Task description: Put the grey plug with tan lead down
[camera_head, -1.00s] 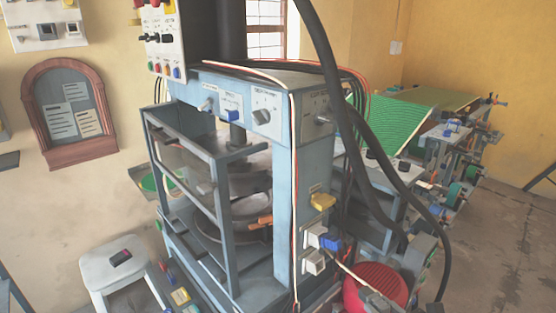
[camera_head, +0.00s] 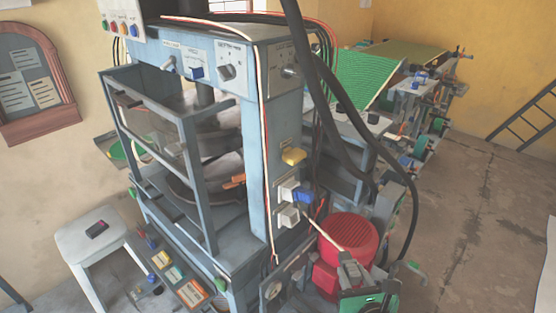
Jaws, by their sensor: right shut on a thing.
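The grey plug (camera_head: 350,269) is at the lower middle, in front of the red motor housing (camera_head: 347,237). Its tan lead (camera_head: 327,231) runs up and left from it to the sockets on the press column. My right gripper (camera_head: 352,279) is at the bottom edge of the view, shut on the plug; its fingers are small and partly hidden. I cannot tell whether the plug touches anything beneath it. My left gripper is not in view.
The blue-grey press (camera_head: 262,170) stands just left of the plug, with white, blue and yellow fittings. Thick black cables (camera_head: 345,120) hang close by on the right. A white stool (camera_head: 92,236) stands at the left.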

